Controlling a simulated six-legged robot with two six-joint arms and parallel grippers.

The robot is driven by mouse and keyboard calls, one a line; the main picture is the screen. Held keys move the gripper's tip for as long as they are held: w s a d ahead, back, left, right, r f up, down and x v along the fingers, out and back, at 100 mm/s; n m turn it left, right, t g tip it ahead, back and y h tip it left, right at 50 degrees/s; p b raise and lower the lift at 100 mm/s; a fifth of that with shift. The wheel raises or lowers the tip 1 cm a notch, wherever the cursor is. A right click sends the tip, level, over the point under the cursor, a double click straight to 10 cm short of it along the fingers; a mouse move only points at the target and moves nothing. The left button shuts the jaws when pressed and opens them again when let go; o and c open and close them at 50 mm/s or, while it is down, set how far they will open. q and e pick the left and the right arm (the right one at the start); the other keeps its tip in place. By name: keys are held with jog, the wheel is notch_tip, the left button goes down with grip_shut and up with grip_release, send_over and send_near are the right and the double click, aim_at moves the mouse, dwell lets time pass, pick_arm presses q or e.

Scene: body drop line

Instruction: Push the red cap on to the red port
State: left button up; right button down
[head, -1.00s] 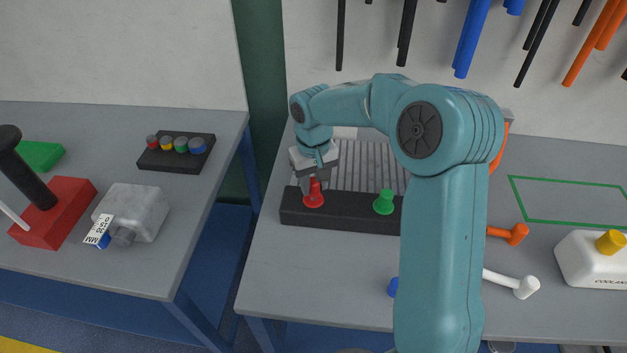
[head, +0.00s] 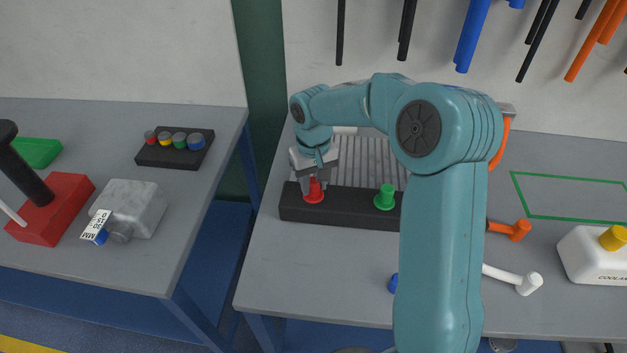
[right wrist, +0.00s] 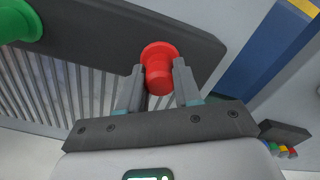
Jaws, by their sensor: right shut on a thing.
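My right gripper (head: 313,182) reaches down over the black block on the bench. It is shut on the red cap, a short red cylinder that shows between the fingers in the right wrist view (right wrist: 159,80). The red port (head: 314,199) is a red flanged fitting at the left end of the block; its round flange shows just beyond the cap in the wrist view (right wrist: 160,50). Cap and port are in line and look touching; the same red hides the seam, so I cannot tell how far the cap is on. My left gripper is not in view.
The black block (head: 345,210) also carries a green port (head: 385,197) to the right, with grey ribs behind. A gap separates the left table.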

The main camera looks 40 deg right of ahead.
aim_at(314, 180)
jog(key=shift+f, duration=0.15)
jog(key=c, duration=0.7)
grip_release()
notch_tip(314, 180, up, 16)
jog(key=shift+r, duration=0.2)
jog(key=shift+r+p, duration=0.1)
jog(key=shift+p, duration=0.25)
